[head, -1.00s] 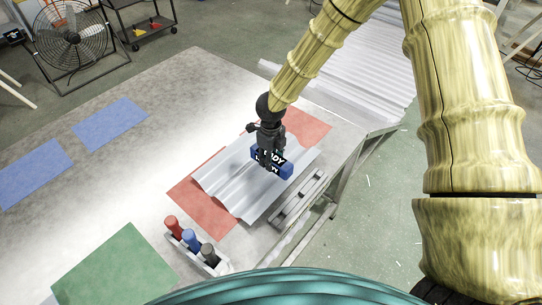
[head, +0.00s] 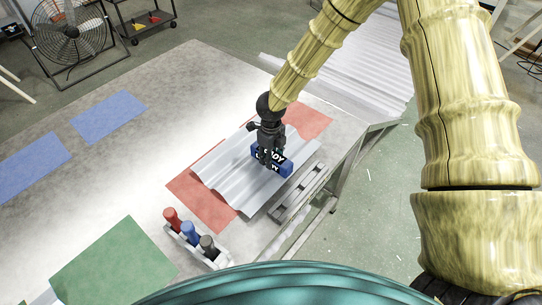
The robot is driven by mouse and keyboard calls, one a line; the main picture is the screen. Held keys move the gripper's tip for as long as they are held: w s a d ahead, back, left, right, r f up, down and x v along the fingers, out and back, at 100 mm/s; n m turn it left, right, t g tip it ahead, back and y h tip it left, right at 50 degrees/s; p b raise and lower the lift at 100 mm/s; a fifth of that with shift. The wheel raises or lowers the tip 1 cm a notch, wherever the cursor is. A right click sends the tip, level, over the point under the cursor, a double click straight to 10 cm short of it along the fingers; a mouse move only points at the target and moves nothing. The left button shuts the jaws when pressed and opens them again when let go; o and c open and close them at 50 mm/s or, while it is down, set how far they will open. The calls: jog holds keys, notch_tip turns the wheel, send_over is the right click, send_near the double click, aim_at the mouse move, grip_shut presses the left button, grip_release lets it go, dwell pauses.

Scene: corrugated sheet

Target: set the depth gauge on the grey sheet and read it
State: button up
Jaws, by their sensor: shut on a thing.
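The grey corrugated sheet (head: 228,179) lies on a red mat (head: 203,209) on the table. My gripper (head: 268,163) is over the right part of the sheet, shut on the blue depth gauge (head: 286,169). White lettering on a dark patch shows on the gauge, partly hidden by my gripper's fingers. I cannot tell whether the gauge touches the sheet, and no reading can be made out.
A holder with a red, a blue and a dark marker (head: 206,245) stands at the table's front. A slotted metal rail (head: 298,193) runs along the right edge. A green mat (head: 115,262) and blue mats (head: 108,117) lie to the left. Bare table lies between.

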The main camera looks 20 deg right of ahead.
jog(key=shift+f, duration=0.1)
jog(key=o, duration=1.3)
notch_tip(320, 180, up, 12)
